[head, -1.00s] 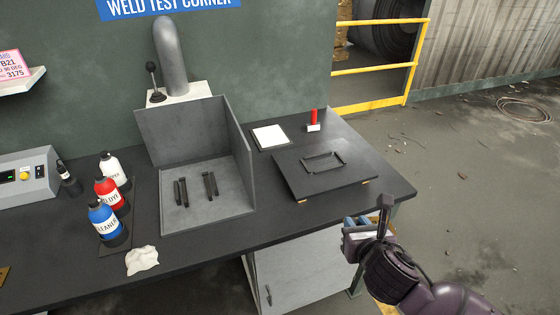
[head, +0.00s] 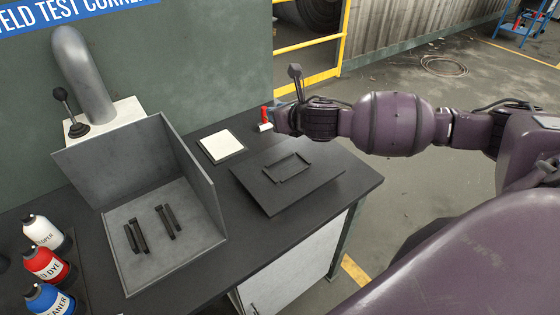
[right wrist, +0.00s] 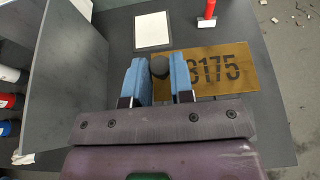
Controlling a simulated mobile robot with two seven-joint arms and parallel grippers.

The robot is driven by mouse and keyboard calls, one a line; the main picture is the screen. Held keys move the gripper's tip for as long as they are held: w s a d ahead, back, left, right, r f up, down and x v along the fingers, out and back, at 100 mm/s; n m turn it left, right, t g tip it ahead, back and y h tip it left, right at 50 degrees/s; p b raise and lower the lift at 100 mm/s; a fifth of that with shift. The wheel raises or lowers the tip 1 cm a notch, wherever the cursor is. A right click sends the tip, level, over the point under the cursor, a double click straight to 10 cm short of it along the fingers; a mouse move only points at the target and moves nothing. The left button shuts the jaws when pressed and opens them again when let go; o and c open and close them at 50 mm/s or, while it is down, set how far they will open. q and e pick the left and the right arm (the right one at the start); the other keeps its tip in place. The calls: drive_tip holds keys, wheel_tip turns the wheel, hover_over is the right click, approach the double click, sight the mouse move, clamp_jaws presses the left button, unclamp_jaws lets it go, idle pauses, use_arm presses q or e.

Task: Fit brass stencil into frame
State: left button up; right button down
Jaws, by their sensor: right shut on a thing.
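The brass stencil (right wrist: 218,86), a flat plate with cut-out digits ending in 175, shows in the right wrist view. My right gripper (right wrist: 160,82) is shut on its dark round knob (right wrist: 160,67), between two blue fingers that cover part of the plate. In the head view my right gripper (head: 276,119) is at the back of the bench, beyond the frame; I cannot make out the stencil there. The dark rectangular frame (head: 272,181) lies empty on a tilted black board (head: 311,190). It is not discernible in the right wrist view. My left gripper is not in view.
A grey open booth (head: 190,238) with dark bars stands left of the board. Several bottles (head: 43,264) stand at far left. The bench ends at the right.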

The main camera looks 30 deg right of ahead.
hover_over(279, 177)
wheel_tip(279, 177, down, 16)
drive_tip(key=shift+r, duration=0.25)
drive_tip(key=shift+f+b, duration=0.4)
drive_tip(key=shift+f, duration=1.75)
drive_tip(key=c, duration=1)
unclamp_jaws()
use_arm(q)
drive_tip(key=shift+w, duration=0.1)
